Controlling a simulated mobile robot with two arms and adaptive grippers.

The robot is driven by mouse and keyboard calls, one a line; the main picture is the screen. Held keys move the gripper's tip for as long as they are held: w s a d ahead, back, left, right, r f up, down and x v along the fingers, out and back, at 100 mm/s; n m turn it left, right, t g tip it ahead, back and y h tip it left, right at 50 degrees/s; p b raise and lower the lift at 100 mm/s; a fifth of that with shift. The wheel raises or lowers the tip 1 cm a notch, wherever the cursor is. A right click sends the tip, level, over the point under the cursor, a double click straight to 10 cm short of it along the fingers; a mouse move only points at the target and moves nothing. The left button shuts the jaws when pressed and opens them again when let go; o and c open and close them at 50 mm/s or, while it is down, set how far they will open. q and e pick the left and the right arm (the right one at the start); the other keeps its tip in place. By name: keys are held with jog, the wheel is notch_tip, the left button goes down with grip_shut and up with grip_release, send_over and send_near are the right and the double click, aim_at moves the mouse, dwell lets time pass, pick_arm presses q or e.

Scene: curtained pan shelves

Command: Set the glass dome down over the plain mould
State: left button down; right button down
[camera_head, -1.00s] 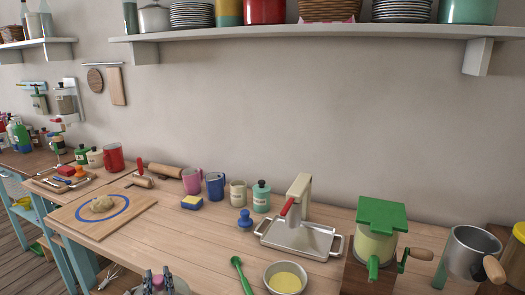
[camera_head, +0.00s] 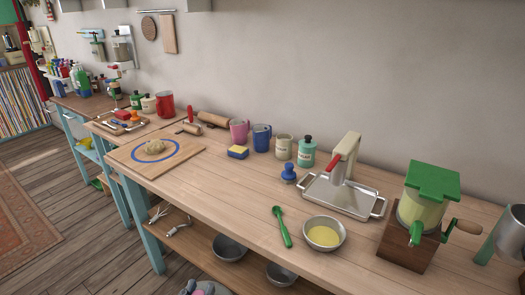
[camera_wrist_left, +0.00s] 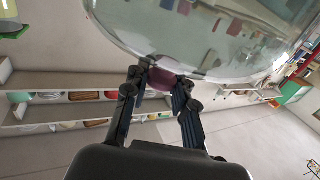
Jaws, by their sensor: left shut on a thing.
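My left gripper (camera_wrist_left: 158,92) is shut on the dark red knob (camera_wrist_left: 160,79) of a clear glass dome (camera_wrist_left: 200,35). The dome fills the top of the left wrist view, and only part of its rim and wall shows. In the head view only a sliver of this gripper (camera_head: 199,288) shows at the bottom edge, below the worktop's front edge. The dome's body is not clear there. I cannot make out a plain mould in either view. My right gripper is not in view.
Bowls stand on the shelf below. The wood floor at left is open.

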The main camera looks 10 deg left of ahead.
pick_arm(q)
jog(key=w+a+r+n+g+y, duration=0.1)
jog(key=w+a+n+y, duration=0.15)
jog(key=w, duration=0.55)
jog(key=w+a+r+n+y, duration=0.1)
jog(key=w+a+y, duration=0.15)
jog(key=w, duration=0.55)
jog(key=w+a+r+n+g+y, duration=0.15)
jog(key=w+y, duration=0.25)
jog(key=w, duration=0.4)
jog(key=w+a+r+n+g+y, duration=0.1)
jog(key=w+a+r+n+y, duration=0.1)
jog(key=w+r, duration=0.4)
jog(key=shift+w+a+r+n, duration=0.25)
jog(key=shift+a+r+n, duration=0.15)
jog(key=shift+a+r, duration=0.35)
jog(key=shift+d+g, duration=0.25)
